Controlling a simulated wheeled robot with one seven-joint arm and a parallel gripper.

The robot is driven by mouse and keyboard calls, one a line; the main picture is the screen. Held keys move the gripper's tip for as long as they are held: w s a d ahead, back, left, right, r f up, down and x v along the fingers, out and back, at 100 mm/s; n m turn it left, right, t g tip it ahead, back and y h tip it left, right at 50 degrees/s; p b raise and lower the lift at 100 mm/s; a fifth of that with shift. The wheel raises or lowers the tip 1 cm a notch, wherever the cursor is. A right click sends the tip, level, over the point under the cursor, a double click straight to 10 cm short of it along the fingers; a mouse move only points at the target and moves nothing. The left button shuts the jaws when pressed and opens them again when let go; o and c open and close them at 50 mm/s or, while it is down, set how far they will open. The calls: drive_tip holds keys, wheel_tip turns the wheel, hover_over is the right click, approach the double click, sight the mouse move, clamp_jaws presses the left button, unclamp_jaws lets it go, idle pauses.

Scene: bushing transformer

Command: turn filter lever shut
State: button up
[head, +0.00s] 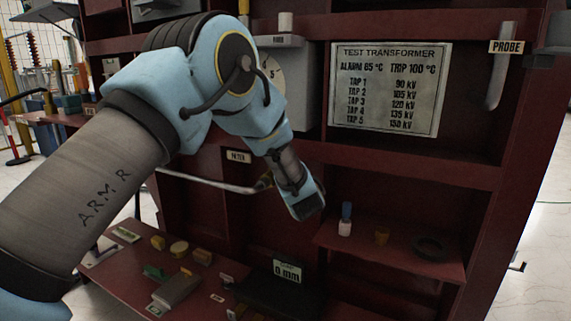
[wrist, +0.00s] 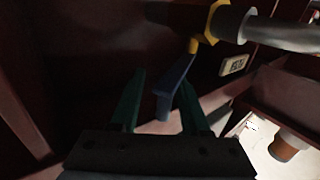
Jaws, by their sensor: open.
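The filter lever (wrist: 174,80) is a blue handle that hangs from a yellow fitting (wrist: 214,24) on a grey pipe (wrist: 285,36) in the wrist view. My gripper (wrist: 162,88) is open, with its green fingers on either side of the lever's lower part in the picture. The lever seems nearer the right finger; I cannot tell whether they touch. In the head view my gripper (head: 310,207) is at the cabinet front, just right of the pipe's end (head: 240,188). Its fingers and the lever are hidden there by my arm.
A filter label (head: 238,156) is above the pipe. A shelf (head: 400,268) to the right holds a blue-and-white item (head: 346,220), a small brown cup (head: 382,236) and a dark ring (head: 429,248). A lower red bench (head: 120,262) carries several small blocks. A test transformer sign (head: 388,90) is above.

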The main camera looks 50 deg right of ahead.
drive_tip(key=shift+s, duration=0.1)
drive_tip(key=p+v, duration=0.2)
drive_tip(key=v, duration=0.8)
drive_tip(key=shift+s+a, duration=0.25)
